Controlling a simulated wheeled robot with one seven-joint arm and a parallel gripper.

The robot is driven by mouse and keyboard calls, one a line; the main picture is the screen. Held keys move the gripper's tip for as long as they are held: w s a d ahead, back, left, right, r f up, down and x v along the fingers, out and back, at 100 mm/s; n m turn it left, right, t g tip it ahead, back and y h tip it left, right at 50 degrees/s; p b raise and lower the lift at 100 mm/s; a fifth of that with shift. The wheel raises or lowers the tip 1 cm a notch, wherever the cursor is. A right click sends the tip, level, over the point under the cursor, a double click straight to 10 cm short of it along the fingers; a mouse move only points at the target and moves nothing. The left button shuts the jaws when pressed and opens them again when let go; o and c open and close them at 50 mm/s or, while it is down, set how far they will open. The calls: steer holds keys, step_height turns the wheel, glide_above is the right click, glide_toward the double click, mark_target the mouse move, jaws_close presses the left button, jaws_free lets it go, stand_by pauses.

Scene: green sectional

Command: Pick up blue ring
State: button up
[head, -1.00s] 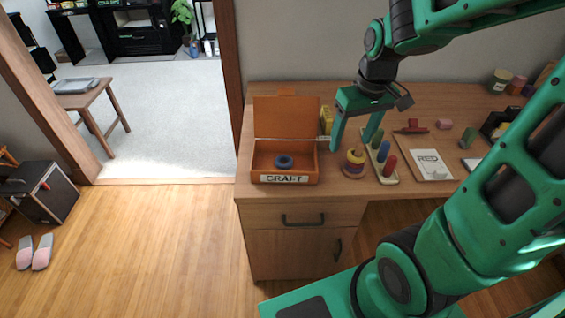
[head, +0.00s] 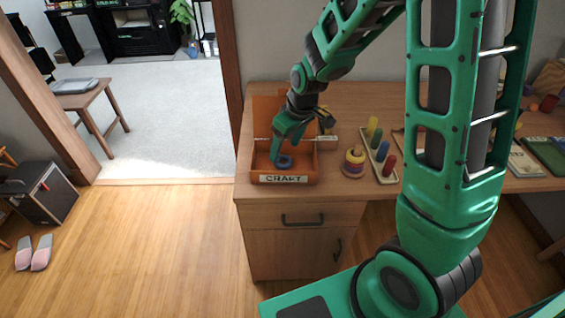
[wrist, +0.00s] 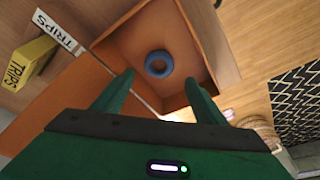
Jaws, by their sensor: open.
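The blue ring (head: 285,161) lies flat on the floor of the open orange-brown box labelled CRAFT (head: 308,172). It also shows in the wrist view (wrist: 159,64), beyond and between my two fingertips, with bare box floor around it. My gripper (head: 287,155) is over the box, fingers pointing down, open and empty. In the head view one finger overlaps the ring's left edge, so the exact gap is hard to judge. In the wrist view my gripper (wrist: 158,82) shows its fingers spread wider than the ring.
The box walls stand around the ring, with the raised lid (head: 268,103) behind. Right of the box are a yellow TRIPS box (wrist: 30,62), a ring stacker (head: 354,162) and a peg rack (head: 381,158) on the desk (head: 345,192).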

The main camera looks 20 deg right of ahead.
mark_target(285, 157)
steer(key=x, duration=0.3)
steer(key=shift+s+d+f, duration=0.15)
steer(key=shift+d+f, duration=0.15)
steer(key=shift+f, duration=0.1)
steer(key=shift+x, duration=0.8)
steer(key=c, duration=1.1)
